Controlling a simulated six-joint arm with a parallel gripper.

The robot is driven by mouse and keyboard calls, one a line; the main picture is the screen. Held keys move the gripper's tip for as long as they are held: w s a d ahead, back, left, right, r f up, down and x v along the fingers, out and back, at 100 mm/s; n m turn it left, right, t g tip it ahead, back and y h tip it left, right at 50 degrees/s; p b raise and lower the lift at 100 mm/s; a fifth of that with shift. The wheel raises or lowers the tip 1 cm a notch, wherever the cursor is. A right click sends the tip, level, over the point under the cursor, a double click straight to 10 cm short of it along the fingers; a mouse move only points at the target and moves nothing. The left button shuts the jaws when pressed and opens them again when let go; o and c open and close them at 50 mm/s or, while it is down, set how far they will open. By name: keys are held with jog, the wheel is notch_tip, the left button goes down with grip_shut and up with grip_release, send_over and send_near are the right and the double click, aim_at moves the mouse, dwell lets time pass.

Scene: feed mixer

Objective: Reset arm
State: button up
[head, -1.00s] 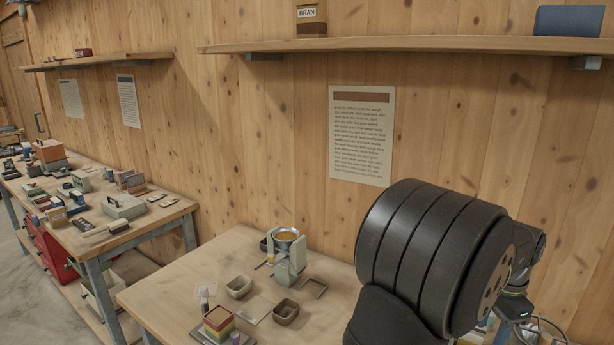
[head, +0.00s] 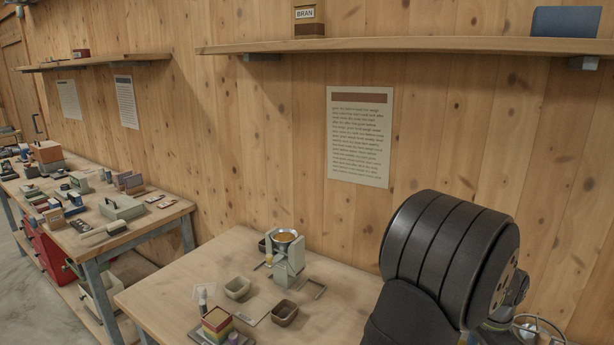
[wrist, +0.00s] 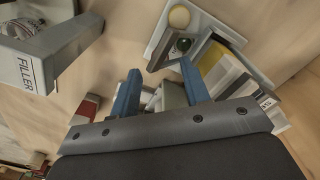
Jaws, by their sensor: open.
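My gripper (wrist: 160,92) shows in the wrist view as two blue fingers set well apart, open with nothing held between them. Beyond the fingers is a grey-green object, partly hidden by them. The gripper's end is not visible in the head view, where only my dark arm links show at the lower right.
In the wrist view, a grey box labelled FILLER (wrist: 30,68) is at the left, and a tray (wrist: 262,72) holding small items is at the right. The head view shows the mixer (head: 284,255), an open bin (head: 237,288), a brown bin (head: 285,312) and a stacked block (head: 217,324).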

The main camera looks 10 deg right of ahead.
notch_tip(320, 180, down, 3)
jog(key=shift+f, duration=0.1)
jog(key=shift+n, duration=0.5)
jog(key=n, duration=0.4)
jog(key=shift+n, duration=0.3)
jog(key=n, duration=0.6)
jog(key=shift+n, duration=0.3)
jog(key=shift+r, duration=1.15)
